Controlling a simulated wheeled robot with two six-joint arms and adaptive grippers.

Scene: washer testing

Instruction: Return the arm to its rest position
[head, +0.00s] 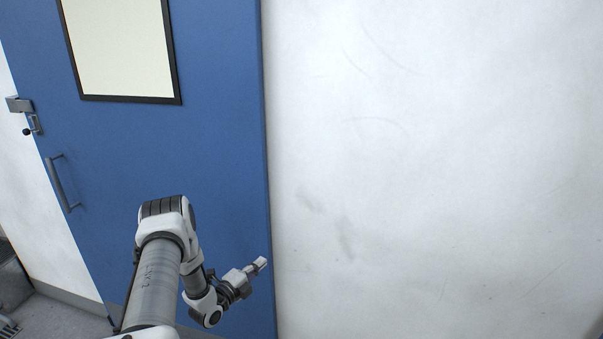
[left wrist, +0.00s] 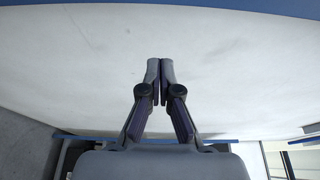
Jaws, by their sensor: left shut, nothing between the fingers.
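My left arm (head: 155,280) comes in from the lower left in the head view and bends at the elbow. My left gripper (head: 261,264) is at the end of it, in front of the blue door's right edge. In the left wrist view the fingertips of my left gripper (left wrist: 160,66) are together, shut with nothing between them. A pale wall fills most of the view beyond them. My right gripper is not in either view.
A blue door (head: 210,120) with a window panel (head: 120,45) and a grey handle (head: 64,183) stands behind my arm. A bare white wall (head: 440,150) fills the right side. Grey floor (head: 60,318) shows at the lower left.

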